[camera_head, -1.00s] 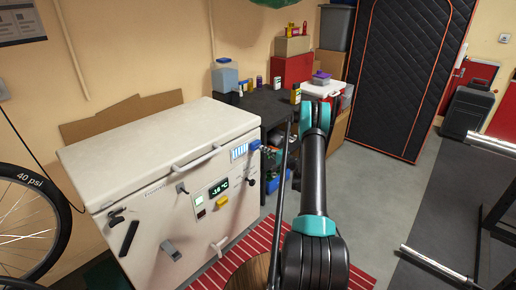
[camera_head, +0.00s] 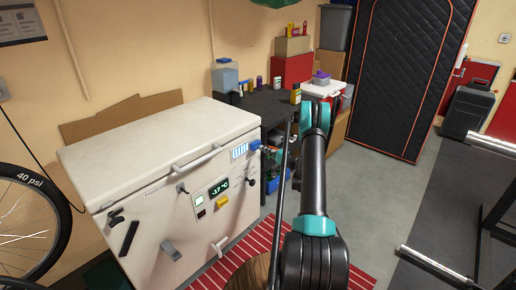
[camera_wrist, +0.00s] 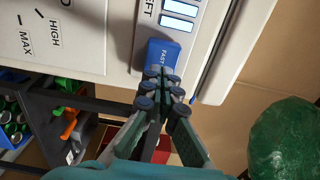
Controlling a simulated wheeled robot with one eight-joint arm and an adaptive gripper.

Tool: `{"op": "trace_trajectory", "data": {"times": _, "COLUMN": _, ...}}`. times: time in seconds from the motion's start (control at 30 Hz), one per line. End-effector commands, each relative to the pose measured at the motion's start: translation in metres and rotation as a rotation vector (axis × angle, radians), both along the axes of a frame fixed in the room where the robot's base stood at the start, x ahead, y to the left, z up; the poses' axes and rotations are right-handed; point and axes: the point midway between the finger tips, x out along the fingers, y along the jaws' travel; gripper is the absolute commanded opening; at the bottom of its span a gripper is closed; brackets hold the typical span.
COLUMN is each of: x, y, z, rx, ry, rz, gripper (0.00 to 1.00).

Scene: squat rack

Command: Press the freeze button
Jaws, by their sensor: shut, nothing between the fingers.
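The freeze button is a blue block (camera_wrist: 162,55) on the freezer's panel in the wrist view. The word "FAST" shows on it, and my fingers hide its lower part. It also shows as a small blue spot (camera_head: 255,145) at the right end of the freezer front in the head view. My gripper (camera_wrist: 161,84) is shut and empty, its fingertips overlapping the button's lower edge in the wrist view. Whether they touch it, I cannot tell. In the head view my arm hides most of the gripper.
The white chest freezer (camera_head: 165,145) has a lid handle, a temperature display (camera_head: 219,187) reading -17 °C and a yellow switch (camera_head: 222,202). A dark bench (camera_head: 270,105) with bottles and boxes stands behind. A green rounded object (camera_wrist: 285,140) hangs at the wrist view's right.

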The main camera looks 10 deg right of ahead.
Motion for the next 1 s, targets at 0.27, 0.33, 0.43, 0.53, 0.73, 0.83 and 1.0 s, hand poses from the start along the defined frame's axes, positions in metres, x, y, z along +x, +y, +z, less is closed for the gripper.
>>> {"op": "trace_trajectory", "data": {"times": 0.27, "x": 0.000, "y": 0.000, "z": 0.000, "rx": 0.000, "ry": 0.000, "rz": 0.000, "gripper": 0.00}}
{"op": "trace_trajectory", "data": {"times": 0.33, "x": 0.001, "y": 0.000, "z": 0.000, "rx": 0.000, "ry": 0.000, "rz": 0.000, "gripper": 0.00}}
{"op": "trace_trajectory", "data": {"times": 0.43, "x": 0.002, "y": 0.002, "z": 0.000, "rx": 0.000, "ry": 0.000, "rz": 0.001, "gripper": 0.00}}
{"op": "trace_trajectory", "data": {"times": 0.53, "x": 0.005, "y": 0.004, "z": 0.000, "rx": 0.000, "ry": 0.000, "rz": 0.001, "gripper": 0.00}}
{"op": "trace_trajectory", "data": {"times": 0.73, "x": 0.010, "y": 0.007, "z": 0.000, "rx": 0.000, "ry": 0.000, "rz": 0.001, "gripper": 0.00}}
{"op": "trace_trajectory", "data": {"times": 0.83, "x": 0.012, "y": 0.009, "z": 0.000, "rx": 0.000, "ry": 0.000, "rz": 0.001, "gripper": 0.00}}
{"op": "trace_trajectory", "data": {"times": 1.0, "x": 0.016, "y": 0.012, "z": 0.000, "rx": 0.000, "ry": 0.000, "rz": 0.000, "gripper": 0.00}}
